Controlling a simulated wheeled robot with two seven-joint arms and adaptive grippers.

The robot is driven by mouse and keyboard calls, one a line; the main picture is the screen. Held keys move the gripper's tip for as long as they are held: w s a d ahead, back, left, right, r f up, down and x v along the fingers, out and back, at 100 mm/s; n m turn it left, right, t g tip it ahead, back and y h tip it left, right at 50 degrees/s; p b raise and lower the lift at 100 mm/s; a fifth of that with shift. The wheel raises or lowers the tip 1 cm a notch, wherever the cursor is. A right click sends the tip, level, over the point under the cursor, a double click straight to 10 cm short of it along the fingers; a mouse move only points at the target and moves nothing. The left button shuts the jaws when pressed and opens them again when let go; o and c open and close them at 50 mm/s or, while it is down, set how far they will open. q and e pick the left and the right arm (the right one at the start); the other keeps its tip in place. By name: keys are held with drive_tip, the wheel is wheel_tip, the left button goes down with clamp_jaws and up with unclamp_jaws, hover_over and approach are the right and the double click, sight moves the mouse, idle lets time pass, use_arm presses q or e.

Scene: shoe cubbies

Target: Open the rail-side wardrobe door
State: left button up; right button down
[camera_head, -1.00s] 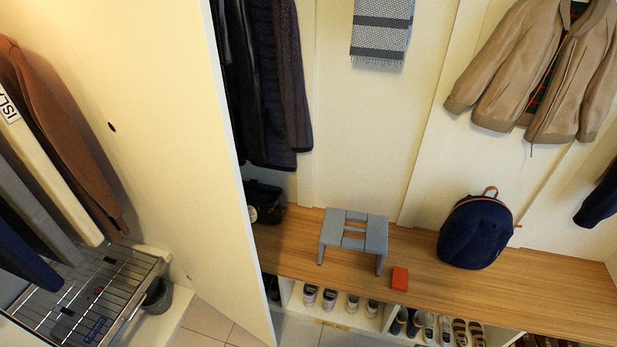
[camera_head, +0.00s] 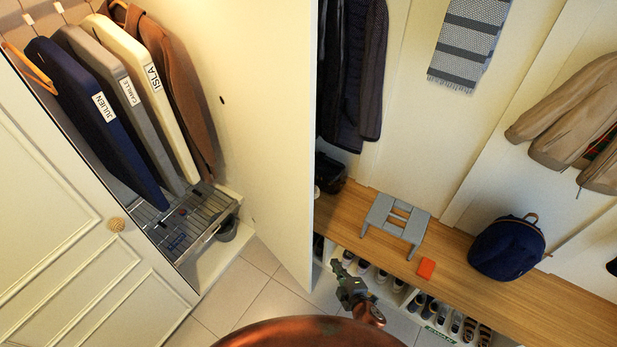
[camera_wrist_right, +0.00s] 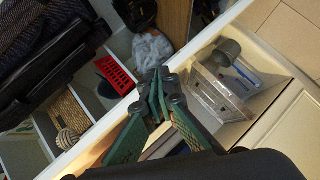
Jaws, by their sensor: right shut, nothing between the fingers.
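The wardrobe stands at the left in the head view, with hanging garment bags (camera_head: 105,90) in its open bay. A plain cream door (camera_head: 265,130) stands wide open at the right of this bay, its free edge towards the bench. A panelled door (camera_head: 65,240) with a round wooden knob (camera_head: 117,225) covers the left part and looks closed. My right gripper (camera_head: 338,267) is shut and empty, low in front of the bench, to the right of the open door's lower edge. In the wrist view its green-and-grey fingers (camera_wrist_right: 158,82) are together. My left gripper is out of view.
Shoes fill the cubbies below. Bare floor tiles (camera_head: 240,300) lie between the wardrobe and my arm.

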drive_tip(key=a+r+n+t+y+p, duration=0.1)
drive_tip(key=a+r+n+p, duration=0.15)
drive_tip(key=r, duration=0.75)
drive_tip(key=a+r+n+t+y+p, duration=0.1)
drive_tip(key=a+r, duration=0.2)
drive_tip(key=r, duration=0.6)
drive_tip(key=n+t+y+p, duration=0.2)
drive_tip(key=p, duration=0.1)
approach(308, 189)
drive_tip(key=s+a+r, duration=0.4)
drive_tip(key=s, duration=0.1)
drive_tip(key=w+p, duration=0.1)
drive_tip(key=w, duration=0.4)
drive_tip(key=w+p, duration=0.1)
drive_tip(key=w, duration=0.5)
drive_tip(key=shift+a+r+p, duration=0.1)
drive_tip(key=shift+a+p, duration=0.15)
drive_tip(key=shift+p, duration=0.05)
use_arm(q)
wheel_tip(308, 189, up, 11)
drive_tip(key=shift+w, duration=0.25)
use_arm(e)
drive_tip(key=shift+w, duration=0.15)
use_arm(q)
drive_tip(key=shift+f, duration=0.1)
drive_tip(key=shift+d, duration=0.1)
use_arm(e)
drive_tip(key=shift+d, duration=0.1)
